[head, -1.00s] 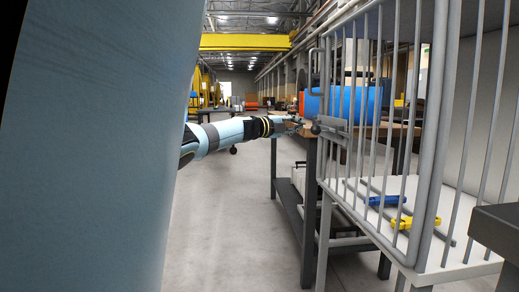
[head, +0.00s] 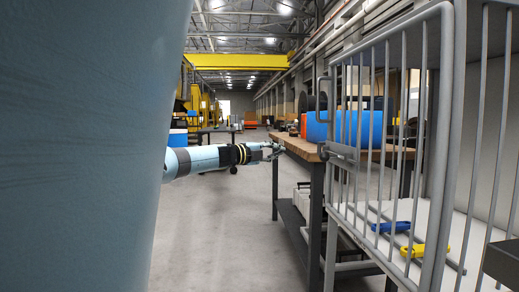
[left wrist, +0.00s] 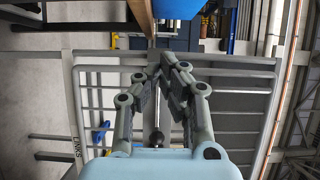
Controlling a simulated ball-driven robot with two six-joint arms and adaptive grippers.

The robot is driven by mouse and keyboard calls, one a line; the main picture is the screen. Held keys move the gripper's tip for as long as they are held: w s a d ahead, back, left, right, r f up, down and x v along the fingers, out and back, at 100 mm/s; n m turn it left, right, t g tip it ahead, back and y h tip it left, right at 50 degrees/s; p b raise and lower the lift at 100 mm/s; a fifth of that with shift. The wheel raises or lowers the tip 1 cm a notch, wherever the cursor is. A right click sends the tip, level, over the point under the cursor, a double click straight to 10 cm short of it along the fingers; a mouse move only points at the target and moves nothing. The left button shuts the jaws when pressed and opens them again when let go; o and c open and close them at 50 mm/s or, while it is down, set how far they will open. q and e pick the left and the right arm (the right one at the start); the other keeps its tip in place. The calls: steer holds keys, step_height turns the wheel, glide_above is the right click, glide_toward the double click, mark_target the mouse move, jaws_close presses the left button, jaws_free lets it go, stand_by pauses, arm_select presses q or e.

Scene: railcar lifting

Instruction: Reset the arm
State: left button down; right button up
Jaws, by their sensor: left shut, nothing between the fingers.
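My left gripper (head: 275,150) reaches in from the left in the head view, at about table height. It also shows in the left wrist view (left wrist: 168,66), where its two fingers meet at the tips with nothing held between them. In the head view it is to the left of the grey barred cage (head: 447,150) and apart from the cage's latch (head: 340,153). The cage bars also lie behind the fingers in the left wrist view (left wrist: 95,53). My right gripper is in neither view.
Inside the cage lie a blue-handled tool (head: 390,227) and a yellow-handled tool (head: 426,250). The grey floor (head: 230,240) left of the bench is clear.

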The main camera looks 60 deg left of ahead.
arm_select(q)
steer(key=shift+s+a+p, duration=0.25)
steer(key=shift+s+a, duration=0.1)
steer(key=shift+s, duration=0.4)
steer(key=shift+s+a+p, duration=0.2)
steer(key=shift+s+a, duration=0.2)
steer(key=shift+s, duration=0.3)
steer(key=shift+s+a+p, duration=0.25)
steer(key=shift+s+a, duration=0.1)
steer(key=shift+s, duration=0.4)
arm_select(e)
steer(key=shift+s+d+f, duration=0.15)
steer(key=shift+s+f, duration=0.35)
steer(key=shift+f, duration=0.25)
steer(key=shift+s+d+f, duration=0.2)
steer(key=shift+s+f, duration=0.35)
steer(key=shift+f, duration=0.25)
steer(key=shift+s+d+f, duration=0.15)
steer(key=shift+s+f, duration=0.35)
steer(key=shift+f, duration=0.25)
